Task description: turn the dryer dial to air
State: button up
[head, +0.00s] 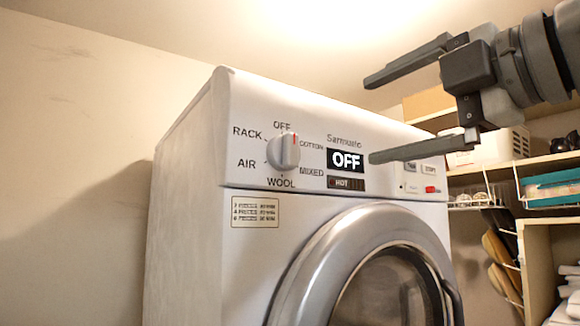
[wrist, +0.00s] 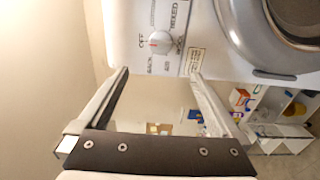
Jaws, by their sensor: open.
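The white dryer (head: 190,200) fills the middle of the head view. Its round white dial (head: 283,152) sits at the left of the control panel, ringed by the labels OFF, COTTON, MIXED, WOOL, AIR and RACK. The dial's red mark is at its upper right, near OFF and COTTON. The panel display (head: 346,160) reads OFF. My gripper (head: 372,120) is open and empty, in front of the panel and right of the dial in the head view. In the wrist view the dial (wrist: 160,42) shows beyond and between my open fingertips (wrist: 158,75), apart from them.
The dryer's round door (head: 345,250) is below the panel. Buttons (head: 431,189) sit at the panel's right end. Shelves with a teal box (head: 550,188) and other items stand at the right. A bare wall (head: 80,150) lies to the left.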

aim_at(294, 151)
jog(key=p+x, duration=0.5)
jog(key=x, duration=1.1)
jog(key=shift+w+a+p, duration=0.3)
jog(key=shift+w+a, duration=0.05)
jog(key=shift+w, duration=0.15)
jog(key=c, duration=1.2)
jog(key=shift+f, duration=0.1)
jog(key=shift+c, duration=0.2)
jog(key=shift+m+b, duration=0.3)
jog(key=shift+b, duration=0.1)
